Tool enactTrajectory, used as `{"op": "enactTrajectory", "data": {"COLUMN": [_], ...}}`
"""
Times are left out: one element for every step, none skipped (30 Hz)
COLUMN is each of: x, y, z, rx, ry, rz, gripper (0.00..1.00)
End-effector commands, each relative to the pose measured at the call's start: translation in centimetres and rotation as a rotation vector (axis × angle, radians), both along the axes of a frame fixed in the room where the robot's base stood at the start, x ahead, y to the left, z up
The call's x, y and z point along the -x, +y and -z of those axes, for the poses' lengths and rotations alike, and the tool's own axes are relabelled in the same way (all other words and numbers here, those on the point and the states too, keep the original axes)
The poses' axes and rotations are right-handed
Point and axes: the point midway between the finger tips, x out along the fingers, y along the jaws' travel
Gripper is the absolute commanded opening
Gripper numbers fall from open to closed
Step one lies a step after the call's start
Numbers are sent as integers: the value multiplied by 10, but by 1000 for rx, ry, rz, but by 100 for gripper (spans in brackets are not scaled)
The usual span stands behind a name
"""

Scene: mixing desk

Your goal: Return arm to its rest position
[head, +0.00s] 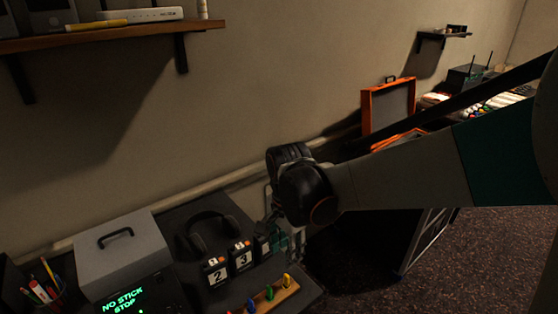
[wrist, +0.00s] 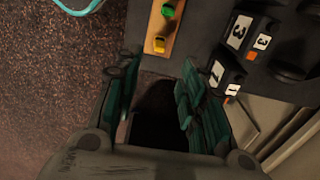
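My arm reaches in from the right in the head view and bends down over the desk's right end. My gripper (wrist: 158,80) shows in the wrist view with its two green-padded fingers apart and nothing between them. In the head view the gripper (head: 292,240) is small and partly hidden behind the arm joint. It hangs beside the numbered black blocks (head: 228,262) and near the wooden strip with coloured pegs (head: 275,294). In the wrist view the strip (wrist: 165,38) lies beyond the fingertips and the numbered blocks (wrist: 238,48) lie to their right.
Headphones (head: 210,235), a grey box (head: 122,255) and a green-lit display (head: 132,300) stand on the desk. A wall shelf (head: 100,34) hangs at upper left. An orange case (head: 388,105) is open behind my arm. Carpeted floor (head: 470,255) is clear at right.

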Motion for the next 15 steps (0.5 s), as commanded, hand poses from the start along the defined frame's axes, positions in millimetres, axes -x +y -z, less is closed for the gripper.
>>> {"op": "enactTrajectory", "data": {"x": [2,2,5,6,9,12,15,18,22,25,29,33,37,41,46], "y": [-2,-4,-8,-11,-15,-21,-26,-31,-37,-42,-47,-54,-58,-63,-69], "z": [-2,-4,-8,-12,-16,-22,-27,-32,-39,-43,-48,-53,-58,-61,-66], "rx": [-1,-3,-5,-8,-10,-13,-16,-16,-17,-17,-15,-12,-8,-4,3], "ry": [-5,-10,-20,-31,-44,-62,-79,-95,-120,-139,-158,-182,-201,-220,-244], "rz": [-7,-16,-33,-50,-68,-98,-123,-150,-187,-216,-245,-282,-310,-339,-375], "gripper": [37,37,37,37,37,37,37,37,37,37,37,37,37,37,37]}}
